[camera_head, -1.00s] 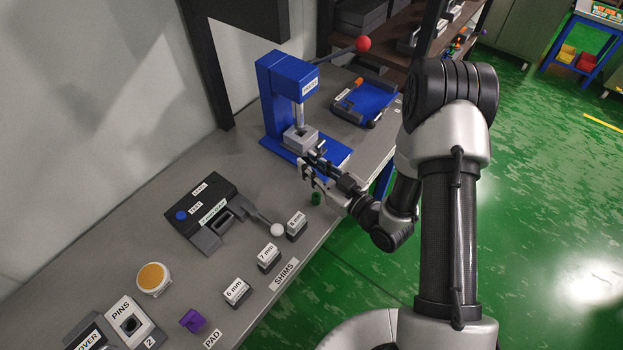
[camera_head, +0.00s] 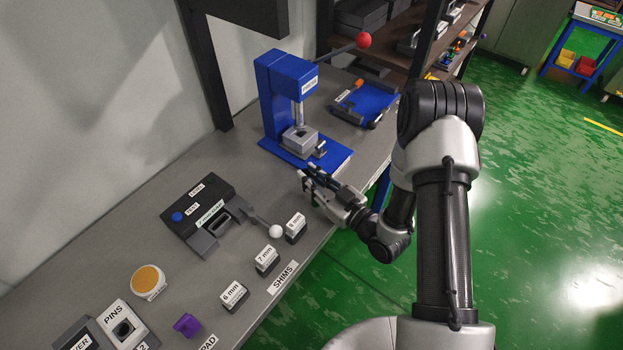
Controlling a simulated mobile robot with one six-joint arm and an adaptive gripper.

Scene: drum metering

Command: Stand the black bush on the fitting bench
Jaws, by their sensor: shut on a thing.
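My gripper (camera_head: 308,181) is low over the grey fitting bench (camera_head: 215,305), in front of the blue press and near the bench's front edge. It is shut on a small dark thing, which I take to be the black bush; the fingers hide most of it. I cannot tell whether it touches the bench top. No other black bush shows on the bench.
The blue press (camera_head: 289,100) stands behind my gripper, its lever ending in a red ball (camera_head: 364,40). A blue tray (camera_head: 365,103) lies to its right. The black gauge (camera_head: 207,212) and several labelled shims, including the 8 mm one (camera_head: 296,229), lie to the left.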

